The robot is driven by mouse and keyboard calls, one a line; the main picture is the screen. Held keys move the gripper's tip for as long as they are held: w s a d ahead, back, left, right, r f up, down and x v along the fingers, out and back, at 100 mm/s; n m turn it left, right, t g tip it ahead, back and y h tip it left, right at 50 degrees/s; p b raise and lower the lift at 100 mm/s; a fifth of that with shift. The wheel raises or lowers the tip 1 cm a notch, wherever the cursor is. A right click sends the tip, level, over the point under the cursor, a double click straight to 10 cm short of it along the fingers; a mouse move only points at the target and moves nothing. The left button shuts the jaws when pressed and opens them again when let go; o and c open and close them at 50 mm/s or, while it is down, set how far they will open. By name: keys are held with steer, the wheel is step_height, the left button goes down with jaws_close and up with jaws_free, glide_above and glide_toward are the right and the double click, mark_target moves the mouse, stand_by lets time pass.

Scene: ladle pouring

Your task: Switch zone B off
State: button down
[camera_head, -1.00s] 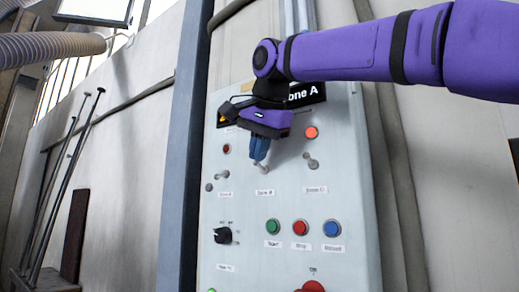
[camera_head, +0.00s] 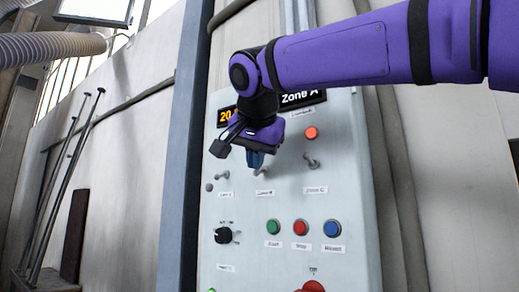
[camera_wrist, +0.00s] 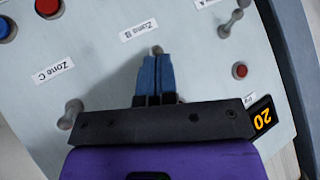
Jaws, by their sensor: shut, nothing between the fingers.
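The zone B switch (camera_head: 262,172) is a small metal toggle on the grey control panel, above its white label (camera_head: 265,193). My gripper (camera_head: 255,160) is shut and empty, with its blue fingertips right at that toggle. In the wrist view the shut fingers (camera_wrist: 157,60) cover most of the zone B switch (camera_wrist: 157,49); only a bit of metal shows past their tips, on the side of the Zone B label (camera_wrist: 139,31). I cannot tell whether the fingers touch it or which way it is tilted. The zone B lamp is hidden behind my gripper.
The zone A toggle (camera_head: 222,175) is left and the zone C toggle (camera_head: 312,161) right, under a lit red lamp (camera_head: 311,133). Below are a black knob (camera_head: 223,235), green (camera_head: 273,227), red (camera_head: 300,227) and blue (camera_head: 332,228) buttons. An orange-digit display (camera_head: 227,115) is above.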

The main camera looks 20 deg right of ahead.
steer(key=shift+r, duration=0.2)
steer(key=shift+r, duration=0.6)
steer(key=shift+r, duration=0.1)
